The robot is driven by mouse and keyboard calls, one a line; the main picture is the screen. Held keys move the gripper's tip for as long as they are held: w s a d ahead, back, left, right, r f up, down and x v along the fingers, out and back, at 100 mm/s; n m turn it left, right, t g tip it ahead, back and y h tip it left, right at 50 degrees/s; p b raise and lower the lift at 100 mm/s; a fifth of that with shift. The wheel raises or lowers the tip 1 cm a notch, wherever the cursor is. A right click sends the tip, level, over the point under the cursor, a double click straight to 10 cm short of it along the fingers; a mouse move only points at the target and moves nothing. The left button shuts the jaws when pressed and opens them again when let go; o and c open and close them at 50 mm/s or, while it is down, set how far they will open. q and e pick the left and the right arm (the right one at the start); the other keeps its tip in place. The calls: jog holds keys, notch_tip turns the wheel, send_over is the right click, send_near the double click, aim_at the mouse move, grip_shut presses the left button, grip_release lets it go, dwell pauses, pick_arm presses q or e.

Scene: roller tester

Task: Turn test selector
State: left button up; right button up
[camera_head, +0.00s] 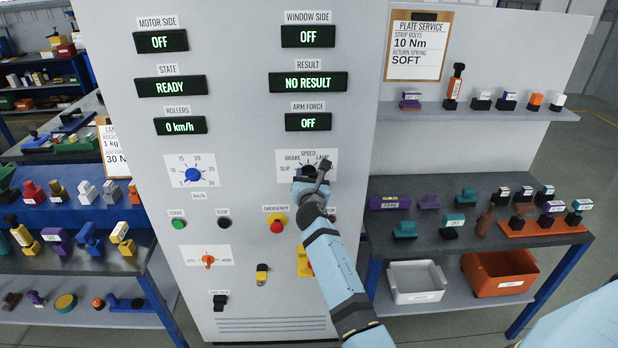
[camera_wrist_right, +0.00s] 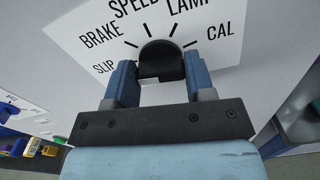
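The test selector (camera_wrist_right: 160,58) is a black rotary knob on a white scale plate marked SLIP, BRAKE, SPEED, LAMP and CAL. In the head view the selector (camera_head: 308,170) is mostly hidden by my right gripper (camera_head: 311,182), at the middle right of the grey control cabinet. Which mark the knob points to cannot be told. My left gripper is not in view.
The cabinet (camera_head: 255,95) has displays reading READY and NO RESULT. A blue dial (camera_head: 192,174), green button (camera_head: 179,224), red emergency button (camera_head: 276,226) and orange lever (camera_head: 208,261) surround the selector. Shelves of small parts stand on both sides.

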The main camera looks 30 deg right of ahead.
jog(key=c, duration=0.4)
jog(key=shift+o, duration=0.2)
jog(key=shift+m+b, duration=1.15)
jog(key=shift+m, duration=2.65)
jog(key=o, duration=0.9)
jog(key=shift+f, duration=0.1)
